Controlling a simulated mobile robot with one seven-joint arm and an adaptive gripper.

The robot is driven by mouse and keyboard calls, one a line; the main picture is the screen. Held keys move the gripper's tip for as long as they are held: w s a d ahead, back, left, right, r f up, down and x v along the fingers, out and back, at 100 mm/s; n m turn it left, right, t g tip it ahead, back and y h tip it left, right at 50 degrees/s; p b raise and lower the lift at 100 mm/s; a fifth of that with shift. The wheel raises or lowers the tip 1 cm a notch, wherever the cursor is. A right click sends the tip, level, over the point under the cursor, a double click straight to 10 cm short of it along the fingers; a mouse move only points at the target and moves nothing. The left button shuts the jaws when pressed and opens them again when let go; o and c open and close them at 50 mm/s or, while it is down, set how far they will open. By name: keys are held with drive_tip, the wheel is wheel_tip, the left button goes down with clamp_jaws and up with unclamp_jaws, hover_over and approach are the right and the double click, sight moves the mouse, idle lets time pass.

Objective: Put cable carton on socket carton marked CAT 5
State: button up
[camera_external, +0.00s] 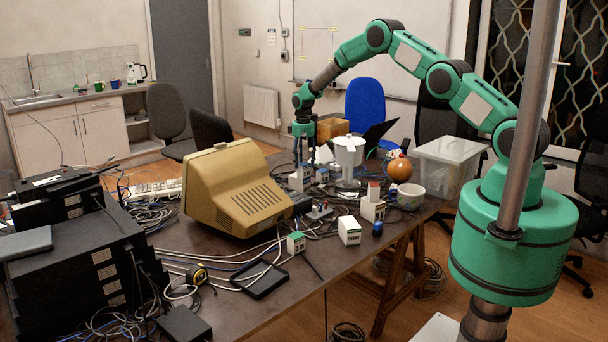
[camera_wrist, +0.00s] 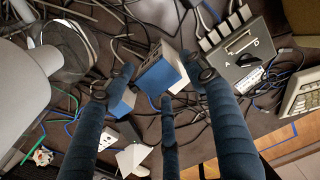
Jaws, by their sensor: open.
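My gripper (camera_external: 306,160) is open and points down over the far part of the table, behind the tan monitor. In the wrist view its dark blue fingers (camera_wrist: 150,82) spread around a small blue-and-white carton (camera_wrist: 165,72). I cannot tell whether they touch it. A second blue-and-white carton (camera_wrist: 121,100) is by the left finger. In the external view, small blue-and-white cartons (camera_external: 300,179) are below the gripper. Nearer are a green-topped carton (camera_external: 296,243), a white carton (camera_external: 349,231) and a red-topped carton (camera_external: 373,209). Their markings, including CAT 5, are unreadable.
The tan monitor (camera_external: 232,188) stands left of the gripper, and a white bucket-like container (camera_external: 349,158) stands close on its right. An A/B switch box (camera_wrist: 247,52) and loose cables crowd the cartons.

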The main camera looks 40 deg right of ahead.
wheel_tip(320, 180, up, 8)
idle(0.4)
drive_tip(key=shift+r, duration=0.15)
idle(0.4)
wheel_tip(320, 180, up, 20)
drive_tip(key=t, duration=0.1)
hover_over(303, 164)
drive_tip(key=s+a, duration=0.1)
drive_tip(key=s, duration=0.8)
drive_tip(key=s+a+r+t, duration=0.2)
drive_tip(key=s+r, duration=1.4)
drive_tip(key=s, duration=0.1)
drive_tip(key=s+r+t, duration=0.1)
drive_tip(key=s+r, duration=0.2)
drive_tip(key=s, duration=0.6)
drive_tip(key=s+r, duration=0.3)
drive_tip(key=s, duration=0.6)
drive_tip(key=s+f, duration=0.2)
drive_tip(key=s, duration=0.7)
drive_tip(key=s+a+f+t, duration=0.1)
drive_tip(key=s+f, duration=0.1)
drive_tip(key=s, duration=0.7)
drive_tip(key=shift+a+t, duration=0.2)
drive_tip(key=shift+t, duration=0.1)
drive_tip(key=shift+s, duration=0.1)
